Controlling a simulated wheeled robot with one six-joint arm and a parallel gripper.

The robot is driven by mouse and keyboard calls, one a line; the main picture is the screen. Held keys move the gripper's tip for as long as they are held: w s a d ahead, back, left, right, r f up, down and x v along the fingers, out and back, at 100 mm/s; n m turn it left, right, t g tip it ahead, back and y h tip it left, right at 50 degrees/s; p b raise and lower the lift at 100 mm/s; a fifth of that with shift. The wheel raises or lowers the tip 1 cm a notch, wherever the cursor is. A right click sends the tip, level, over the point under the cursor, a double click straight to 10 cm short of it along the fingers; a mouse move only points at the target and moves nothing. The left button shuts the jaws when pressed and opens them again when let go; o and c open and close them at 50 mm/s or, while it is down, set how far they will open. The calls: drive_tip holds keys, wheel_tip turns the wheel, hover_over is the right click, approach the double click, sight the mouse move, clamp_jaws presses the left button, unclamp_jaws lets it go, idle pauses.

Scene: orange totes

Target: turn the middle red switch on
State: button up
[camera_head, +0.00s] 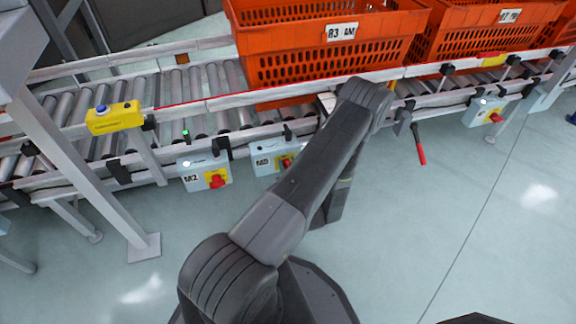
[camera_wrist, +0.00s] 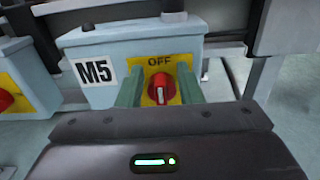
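In the wrist view a red rotary switch (camera_wrist: 161,90) sits on a yellow plate marked OFF, on a pale blue box labelled M5 (camera_wrist: 113,47). Its white mark stands upright, toward the word OFF. My gripper (camera_wrist: 160,92) has its two green fingers on either side of the knob, with narrow strips of yellow showing between. In the head view my arm hides the gripper and partly covers a switch box (camera_head: 263,158) with a red switch (camera_head: 286,162). Its label is too small to read surely.
Another box with a red switch (camera_wrist: 5,98) stands left in the wrist view. The head view shows a left switch box (camera_head: 193,166), a right one (camera_head: 483,105), the roller conveyor (camera_head: 178,90), orange totes (camera_head: 275,40) and a red-handled lever (camera_head: 420,150).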

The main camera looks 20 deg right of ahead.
clamp_jaws()
drive_tip(key=shift+f+m, duration=0.1)
drive_tip(key=shift+m, duration=0.2)
drive_tip(key=m, duration=0.2)
drive_tip(key=shift+d+f+m+b, duration=0.15)
drive_tip(key=shift+d+m+b, duration=0.15)
drive_tip(key=shift+m+b, duration=0.1)
drive_tip(key=m, duration=0.3)
drive_tip(key=shift+s+d+f+m+b, duration=0.1)
drive_tip(key=shift+d+f+m+b, duration=0.05)
drive_tip(key=shift+d+m+b, duration=0.2)
drive_tip(key=m, duration=0.3)
drive_tip(key=f+m, duration=0.1)
drive_tip(key=m, duration=0.3)
drive_tip(key=f+m, duration=0.1)
drive_tip(key=m, duration=0.2)
drive_tip(key=shift+d+m+b, duration=0.3)
drive_tip(key=shift+d+m, duration=0.05)
